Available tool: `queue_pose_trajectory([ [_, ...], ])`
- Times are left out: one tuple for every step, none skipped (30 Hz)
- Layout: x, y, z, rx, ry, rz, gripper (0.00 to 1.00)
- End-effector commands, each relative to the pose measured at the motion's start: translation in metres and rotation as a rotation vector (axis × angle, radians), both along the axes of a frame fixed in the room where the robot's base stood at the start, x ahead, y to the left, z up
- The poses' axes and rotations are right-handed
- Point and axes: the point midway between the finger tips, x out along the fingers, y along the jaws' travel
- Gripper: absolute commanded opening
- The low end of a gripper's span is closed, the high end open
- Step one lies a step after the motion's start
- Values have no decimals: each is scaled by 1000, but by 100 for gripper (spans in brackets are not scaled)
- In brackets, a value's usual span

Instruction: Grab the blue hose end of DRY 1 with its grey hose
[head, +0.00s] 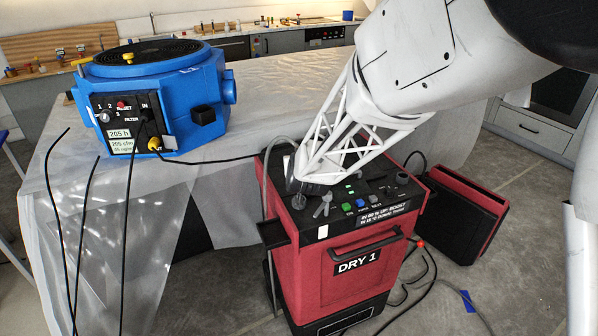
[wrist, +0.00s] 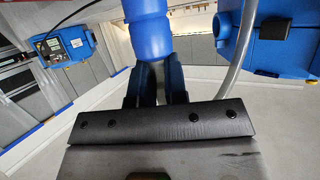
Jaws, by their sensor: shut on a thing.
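DRY 1 (head: 310,260) is a red and black box with buttons and a small lit display on its sloped top, standing on the floor. The grey hose (wrist: 240,50) curves down at the right of the gripper in the wrist view. A grey hose (head: 265,175) also shows along the left side of DRY 1 in the head view. My white lattice forearm covers part of DRY 1's top; the fingers and blue end are hidden there.
A blue air machine (head: 150,85) stands on a plastic-draped table (head: 265,100) left of DRY 1. Black cables (head: 70,230) hang over the table's front. A second red and black box (head: 465,215) sits to the right. Cables lie on the floor around DRY 1.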

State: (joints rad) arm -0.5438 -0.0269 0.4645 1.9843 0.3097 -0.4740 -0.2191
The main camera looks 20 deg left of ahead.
Motion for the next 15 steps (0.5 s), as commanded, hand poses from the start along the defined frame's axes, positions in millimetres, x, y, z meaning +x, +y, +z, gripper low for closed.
queue_pose_trajectory([
  [0, 0, 4, 0, -1, 0, 0],
  [0, 0, 6, -1, 0, 0, 0],
  [0, 0, 8, -1, 0, 0, 0],
  [0, 0, 9, -1, 0, 0, 0],
  [0, 0, 10, -1, 0, 0, 0],
  [0, 0, 11, 0, 0, 0, 0],
  [0, 0, 11, 0, 0, 0, 0],
  [0, 0, 11, 0, 0, 0, 0],
  [0, 0, 11, 0, 0, 0, 0],
  [0, 0, 11, 0, 0, 0, 0],
  [0, 0, 11, 0, 0, 0, 0],
  [0, 0, 11, 0, 0, 0, 0],
  [0, 0, 11, 0, 0, 0, 0],
  [0, 0, 11, 0, 0, 0, 0],
  [0, 0, 11, 0, 0, 0, 0],
])
